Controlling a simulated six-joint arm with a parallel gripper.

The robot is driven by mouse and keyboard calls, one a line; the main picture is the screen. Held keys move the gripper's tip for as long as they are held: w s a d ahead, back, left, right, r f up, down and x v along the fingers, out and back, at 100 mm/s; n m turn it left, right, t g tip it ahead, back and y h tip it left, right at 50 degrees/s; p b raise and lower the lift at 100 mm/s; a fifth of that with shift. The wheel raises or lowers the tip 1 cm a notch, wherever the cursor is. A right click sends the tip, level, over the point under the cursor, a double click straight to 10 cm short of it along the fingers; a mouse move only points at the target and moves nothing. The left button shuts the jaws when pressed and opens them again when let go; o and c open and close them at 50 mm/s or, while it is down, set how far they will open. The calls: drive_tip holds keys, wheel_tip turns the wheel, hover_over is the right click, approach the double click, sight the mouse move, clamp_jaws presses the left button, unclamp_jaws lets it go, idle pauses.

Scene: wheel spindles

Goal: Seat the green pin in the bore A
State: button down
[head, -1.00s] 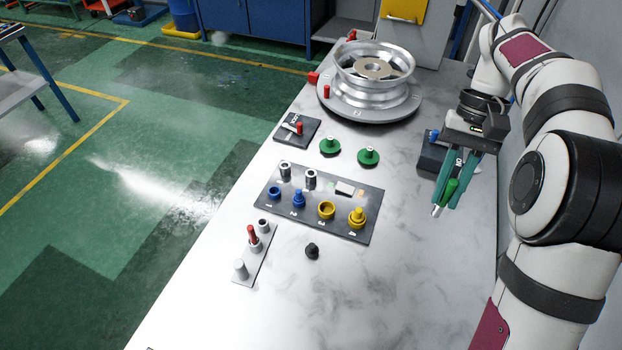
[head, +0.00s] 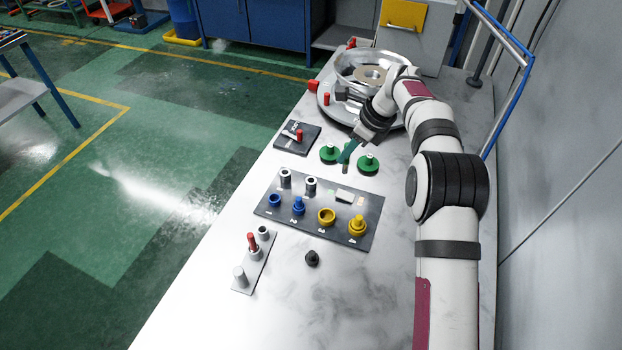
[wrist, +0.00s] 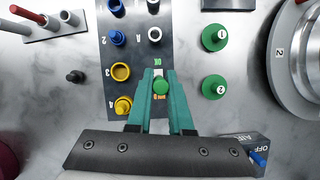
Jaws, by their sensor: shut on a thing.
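My gripper (head: 347,155) is shut on the green pin (wrist: 160,87), which shows between the green fingers in the wrist view. In the head view a short metal end of the pin (head: 346,169) seems to hang below the fingertips. It is above the table, between the two green discs and the dark numbered plate (head: 274,205). Two metal sleeves (head: 285,178) (head: 310,186) with dark openings stand on that plate. In the wrist view a small mark like an A lies beside one sleeve (wrist: 155,33); I cannot read it surely.
Blue parts (head: 298,206) and yellow parts (head: 357,225) stand on the plate. Green discs (head: 329,153) (head: 368,164) and a wheel (head: 330,97) lie behind. A grey rack (head: 262,262) holds a red pin (head: 253,241). A black knob (head: 312,258) stands in front. The right tabletop is clear.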

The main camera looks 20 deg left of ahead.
drive_tip(key=shift+a+f, duration=2.2)
drive_tip(key=shift+f, duration=0.15)
drive_tip(key=shift+a+f, duration=2.2)
drive_tip(key=shift+f, duration=0.15)
drive_tip(key=c, duration=0.8)
unclamp_jaws()
drive_tip(key=shift+f, duration=0.1)
